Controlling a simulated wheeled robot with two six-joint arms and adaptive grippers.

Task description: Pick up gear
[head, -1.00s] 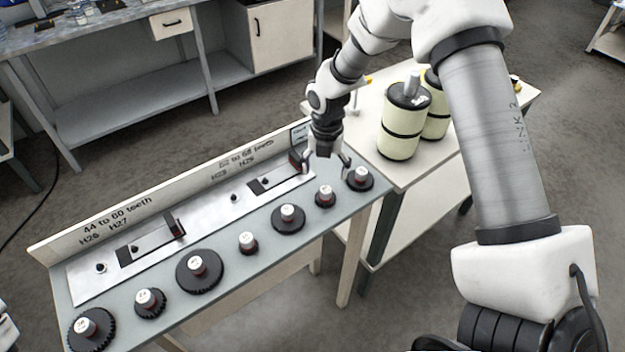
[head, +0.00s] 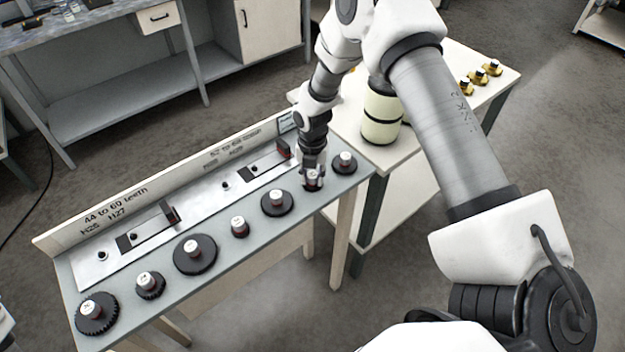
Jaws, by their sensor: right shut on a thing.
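A row of black gears with white-topped hubs stands along the front of the grey bench (head: 222,265). My right gripper (head: 313,180) points down at the second gear from the right (head: 313,185) and is shut on its hub. The fingers partly hide this gear, and it looks to be still at bench height. The rightmost gear (head: 344,162) stands just beside it, and a larger gear (head: 277,202) stands to its left. More gears run left to the toothed one (head: 97,312) at the near end. My left gripper is not in view.
A metal plate with sliding fixtures (head: 150,235) lies behind the gears, against a labelled back board (head: 120,205). A side table (head: 450,85) at the right holds a pale yellow canister (head: 381,112) and small yellow-based parts (head: 480,75). Open floor lies in front.

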